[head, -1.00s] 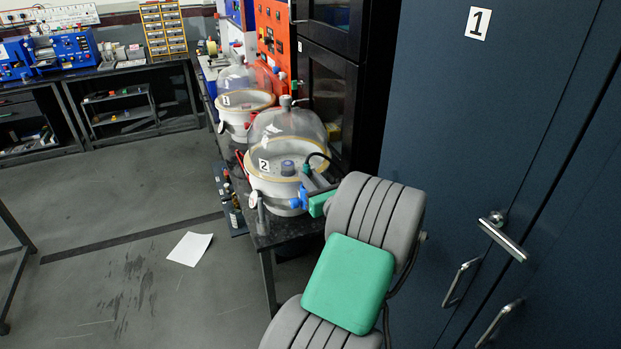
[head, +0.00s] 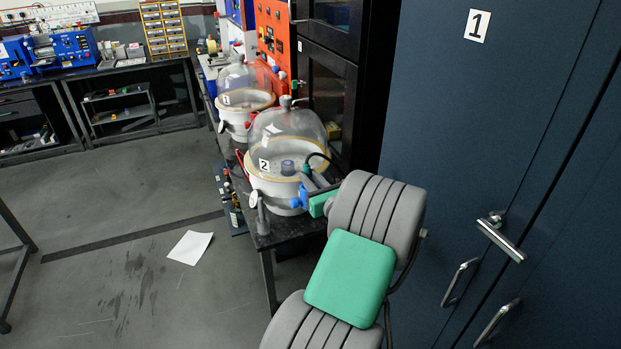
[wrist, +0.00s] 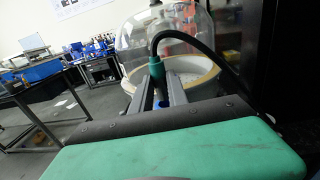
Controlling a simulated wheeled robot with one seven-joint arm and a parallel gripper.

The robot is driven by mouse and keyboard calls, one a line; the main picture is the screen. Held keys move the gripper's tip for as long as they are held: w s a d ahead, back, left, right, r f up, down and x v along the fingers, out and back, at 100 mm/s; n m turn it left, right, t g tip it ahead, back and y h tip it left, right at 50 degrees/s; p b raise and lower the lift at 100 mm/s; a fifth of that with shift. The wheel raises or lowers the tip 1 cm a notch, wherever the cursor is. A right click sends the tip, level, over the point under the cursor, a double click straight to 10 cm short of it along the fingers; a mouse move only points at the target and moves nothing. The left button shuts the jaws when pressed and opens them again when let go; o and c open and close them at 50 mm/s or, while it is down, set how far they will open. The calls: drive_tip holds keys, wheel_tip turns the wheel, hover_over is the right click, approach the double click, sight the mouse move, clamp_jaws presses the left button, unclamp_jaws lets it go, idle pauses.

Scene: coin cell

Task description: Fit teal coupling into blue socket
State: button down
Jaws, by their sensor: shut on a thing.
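The teal coupling (wrist: 157,68) is on the end of a black hose and sits upright between the two fingers of my gripper (wrist: 158,84). My gripper is shut on it. In the head view the teal coupling (head: 307,169) shows small at the hose end, beside the bell jar marked 2. The blue socket (wrist: 161,102) shows partly below the coupling, between the fingers. A blue part also shows in the head view (head: 302,194), near the white base of jar 2. I cannot tell whether coupling and socket touch.
The glass bell jar marked 2 (head: 286,133) stands close behind my gripper, on a dark bench. A second bell jar (head: 243,85) is further back. Dark blue cabinet doors (head: 440,120) stand close on the right. A paper sheet (head: 190,247) lies on the open floor.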

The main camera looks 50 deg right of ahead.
drive_tip(key=shift+f+b, duration=0.9)
drive_tip(key=shift+f, duration=0.85)
drive_tip(key=c, duration=1.6)
unclamp_jaws()
drive_tip(key=o, duration=0.4)
drive_tip(key=shift+f, duration=0.15)
drive_tip(key=shift+s, duration=0.15)
drive_tip(key=v, duration=0.7)
drive_tip(key=shift+s+a+r+b, duration=0.2)
drive_tip(key=shift+s+r+b, duration=0.05)
drive_tip(key=shift+b, duration=0.15)
